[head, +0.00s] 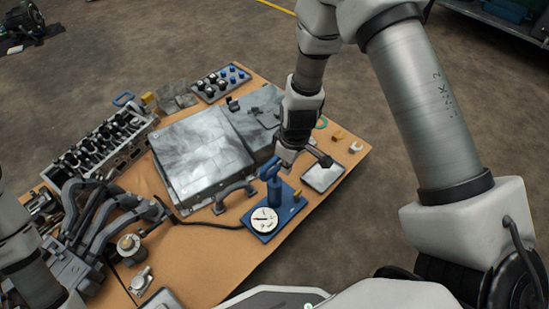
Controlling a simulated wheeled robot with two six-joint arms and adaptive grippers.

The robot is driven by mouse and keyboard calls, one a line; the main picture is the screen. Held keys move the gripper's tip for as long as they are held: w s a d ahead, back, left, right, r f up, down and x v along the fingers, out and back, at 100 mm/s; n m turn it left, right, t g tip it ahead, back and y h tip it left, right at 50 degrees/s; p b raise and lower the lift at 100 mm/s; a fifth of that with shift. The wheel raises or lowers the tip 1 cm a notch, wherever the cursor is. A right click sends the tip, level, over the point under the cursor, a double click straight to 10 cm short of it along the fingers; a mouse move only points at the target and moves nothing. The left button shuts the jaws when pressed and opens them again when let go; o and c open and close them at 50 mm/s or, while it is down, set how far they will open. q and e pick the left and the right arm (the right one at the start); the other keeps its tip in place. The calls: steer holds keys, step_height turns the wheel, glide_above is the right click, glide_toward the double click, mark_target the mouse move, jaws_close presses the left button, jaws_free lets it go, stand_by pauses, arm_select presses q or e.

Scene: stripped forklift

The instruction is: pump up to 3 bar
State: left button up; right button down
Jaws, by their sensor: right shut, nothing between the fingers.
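A blue hand pump stands upright on a blue base plate (287,218) near the table's right front side. A dark hose (215,225) runs left from the pump. My right gripper (287,160) is shut and empty, just above and right of the handle; I cannot tell whether it touches it. My left gripper is not in view; only part of that arm shows at the left edge.
A pale square tray (322,177) lies right of the pump.

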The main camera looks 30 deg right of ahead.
step_height(320, 180, up, 12)
steer(key=s, duration=0.1)
steer(key=shift+d, duration=0.3)
stand_by(1.7)
steer(key=w+r+t+p, duration=0.3)
steer(key=w+t+p, duration=0.1)
steer(key=w+p, duration=0.5)
steer(key=s+a+f+g+p, duration=0.1)
steer(key=s+f+g+p, duration=0.1)
steer(key=s+f+p, duration=0.3)
steer(key=s+p, duration=0.2)
steer(key=p, duration=0.1)
steer(key=shift+s+f+g+y+p, duration=0.2)
steer(key=shift+g+y+p, duration=0.1)
steer(key=shift+y+p, duration=0.1)
